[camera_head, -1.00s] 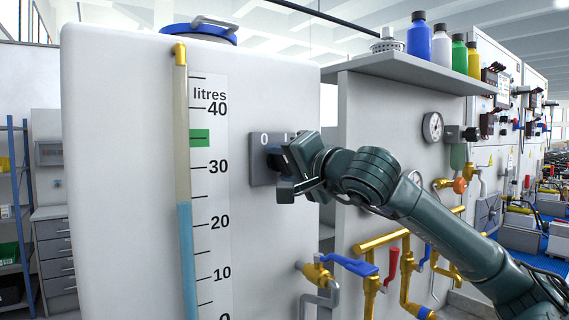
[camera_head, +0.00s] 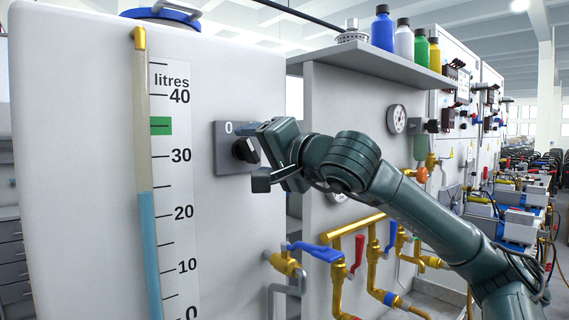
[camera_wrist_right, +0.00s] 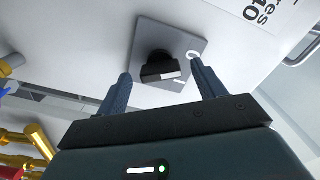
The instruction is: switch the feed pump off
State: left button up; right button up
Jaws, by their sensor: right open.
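The switch is a black rotary knob (camera_head: 244,150) on a grey plate (camera_head: 223,160) on the white tank's face. The plate carries a 0 and an I; in the head view the 0 shows and the I is hidden behind my gripper. My right gripper (camera_head: 268,155) is open in front of the knob. Its fingers (camera_wrist_right: 162,86) stand either side of it, apart from it. My left gripper is out of view.
The white tank (camera_head: 75,150) has a level tube (camera_head: 149,240) with blue liquid between 20 and 30 litres. Brass pipes with a blue lever (camera_head: 316,251) and red lever (camera_head: 358,252) lie below my right arm. A shelf (camera_head: 375,62) with bottles is above.

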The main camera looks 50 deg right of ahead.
jog(key=s+a+b, duration=0.1)
jog(key=s+b, duration=0.4)
jog(key=s, duration=0.5)
jog(key=shift+s, duration=0.25)
jog(key=shift+a, duration=0.1)
